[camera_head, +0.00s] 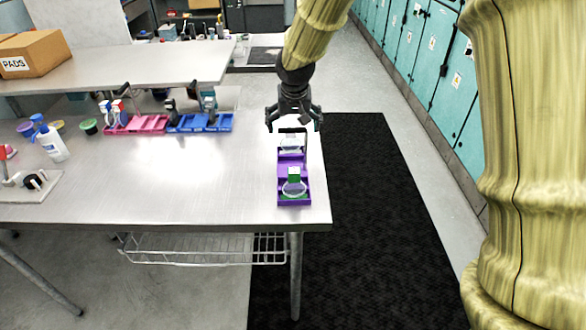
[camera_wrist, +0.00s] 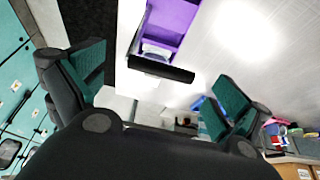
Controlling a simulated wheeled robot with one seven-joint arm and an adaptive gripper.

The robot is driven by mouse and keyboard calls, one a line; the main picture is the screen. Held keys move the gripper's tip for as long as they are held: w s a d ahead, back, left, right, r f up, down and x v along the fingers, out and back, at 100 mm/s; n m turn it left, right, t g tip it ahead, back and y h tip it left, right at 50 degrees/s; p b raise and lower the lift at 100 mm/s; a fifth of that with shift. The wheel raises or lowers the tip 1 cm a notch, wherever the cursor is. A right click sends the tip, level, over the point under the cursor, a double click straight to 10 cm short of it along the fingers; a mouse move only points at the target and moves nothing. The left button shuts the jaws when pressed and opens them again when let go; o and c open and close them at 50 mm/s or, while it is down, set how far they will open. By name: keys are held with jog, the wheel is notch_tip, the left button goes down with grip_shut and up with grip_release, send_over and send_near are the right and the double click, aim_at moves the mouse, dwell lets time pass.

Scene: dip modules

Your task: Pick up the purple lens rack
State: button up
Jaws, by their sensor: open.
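The purple lens rack (camera_head: 292,168) stands on the steel table near its right edge in the head view. It holds round clear lenses, and a green-and-white block shows at its near end. A dark handle or bar spans its far end. My gripper (camera_head: 293,122) is above the rack's far end, fingers pointing down, open with nothing between them. In the wrist view the purple rack (camera_wrist: 170,25) shows at the top centre with its dark bar across it, beyond the spread teal-padded fingers (camera_wrist: 155,90). The rack's near end is cut off there.
Pink (camera_head: 140,124) and blue (camera_head: 205,122) racks stand at the table's back left. A white bottle (camera_head: 52,143) and several small tubs are at the far left. A cardboard box (camera_head: 32,53) sits on a raised shelf. The table's middle is clear.

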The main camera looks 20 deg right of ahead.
aim_at(292, 129)
jog(key=shift+p+x, duration=0.45)
jog(key=shift+x, duration=0.35)
jog(key=shift+p+x, duration=0.3)
jog(key=shift+x, duration=0.95)
jog(key=shift+a, duration=0.1)
jog(key=shift+c, duration=0.2)
jog(key=c, duration=1.5)
jog(key=shift+r, duration=0.1)
